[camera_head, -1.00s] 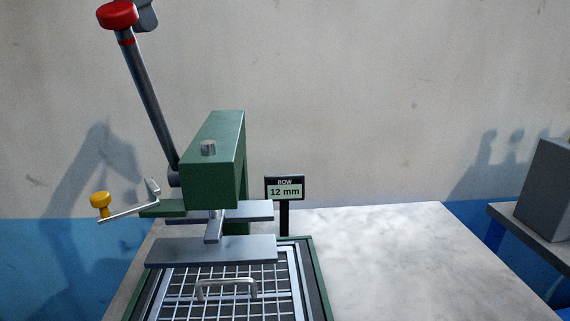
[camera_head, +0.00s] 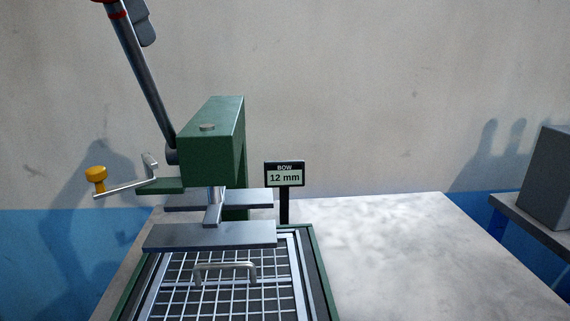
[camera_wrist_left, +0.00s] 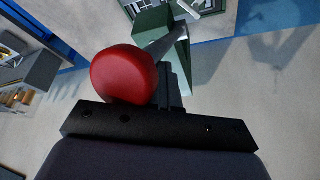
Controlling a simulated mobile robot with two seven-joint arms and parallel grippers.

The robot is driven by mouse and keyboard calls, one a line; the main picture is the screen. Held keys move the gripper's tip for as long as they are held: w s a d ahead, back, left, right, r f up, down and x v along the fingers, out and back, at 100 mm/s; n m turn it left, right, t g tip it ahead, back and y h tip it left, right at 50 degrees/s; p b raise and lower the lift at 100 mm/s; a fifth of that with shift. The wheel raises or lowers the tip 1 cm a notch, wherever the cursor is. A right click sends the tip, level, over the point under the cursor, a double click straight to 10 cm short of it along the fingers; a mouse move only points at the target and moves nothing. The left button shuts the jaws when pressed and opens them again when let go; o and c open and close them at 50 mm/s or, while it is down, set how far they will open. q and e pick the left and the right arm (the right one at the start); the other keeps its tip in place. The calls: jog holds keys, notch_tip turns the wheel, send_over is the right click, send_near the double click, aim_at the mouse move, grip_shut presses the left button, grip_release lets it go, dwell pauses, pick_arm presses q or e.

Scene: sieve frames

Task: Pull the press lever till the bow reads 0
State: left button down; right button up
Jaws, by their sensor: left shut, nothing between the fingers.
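The green press (camera_head: 212,140) stands over a framed mesh sieve (camera_head: 190,295). Its grey lever (camera_head: 143,75) rises up and left, its top cut off by the head view's edge. The lever's red knob (camera_wrist_left: 124,75) shows in the left wrist view. The press's grey plate (camera_head: 210,236) is over the mesh; I cannot tell whether it touches. The bow display (camera_head: 285,174) reads 12 mm. My left gripper (camera_head: 143,22) is shut and empty beside the lever top; in the wrist view its fingers (camera_wrist_left: 173,88) are partly hidden by the knob. My right gripper is not in view.
A small crank with a yellow knob (camera_head: 96,178) sticks out left of the press. A curved metal handle (camera_head: 224,270) lies over the mesh. The table (camera_head: 410,245) right of the sieve is clear. A grey box (camera_head: 548,180) stands on another surface at far right.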

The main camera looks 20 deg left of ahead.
aim_at(136, 68)
pick_arm(q)
jog(key=shift+w+a+f, duration=0.1)
jog(key=shift+w+f, duration=0.05)
jog(key=shift+f, duration=0.5)
jog(key=shift+s+d+f+b, duration=0.15)
jog(key=shift+s+f+b, duration=0.15)
jog(key=shift+f+b, duration=0.15)
jog(key=shift+s+d+f+b, duration=0.15)
jog(key=shift+s+f+b, duration=0.15)
jog(key=shift+f, duration=0.2)
jog(key=shift+b+x, duration=0.35)
jog(key=shift+x, duration=0.55)
jog(key=shift+s+f, duration=0.15)
jog(key=shift+s, duration=0.2)
jog(key=shift+s+d, duration=0.1)
